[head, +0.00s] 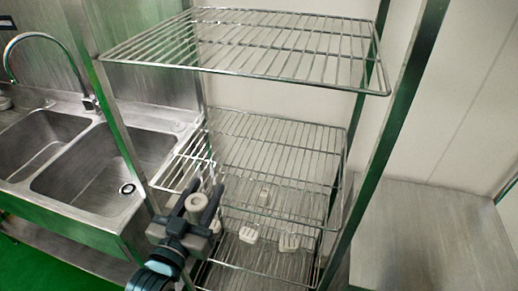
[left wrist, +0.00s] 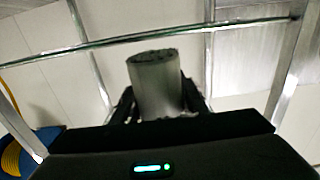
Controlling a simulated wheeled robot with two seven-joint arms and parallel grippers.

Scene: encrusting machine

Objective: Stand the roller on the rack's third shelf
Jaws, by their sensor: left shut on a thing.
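The roller is a pale grey cylinder (head: 196,202) held upright between the dark fingers of my left gripper (head: 201,206) in the head view. It also shows in the left wrist view (left wrist: 156,88), its round end up, with a finger on each side. The gripper is shut on it, at the left front of the wire rack (head: 280,130), below the top shelf (head: 265,45). I cannot tell whether the roller is past the rack's front edge. In the left wrist view a metal bar crosses above the roller. My right gripper is not in view.
Small white pieces (head: 289,242) sit on lower wire shelving. Green-edged posts (head: 404,105) frame the rack. A double sink (head: 105,170) with a tap stands at left, and a bare steel table (head: 425,235) at right. The middle wire shelf (head: 275,150) looks mostly clear.

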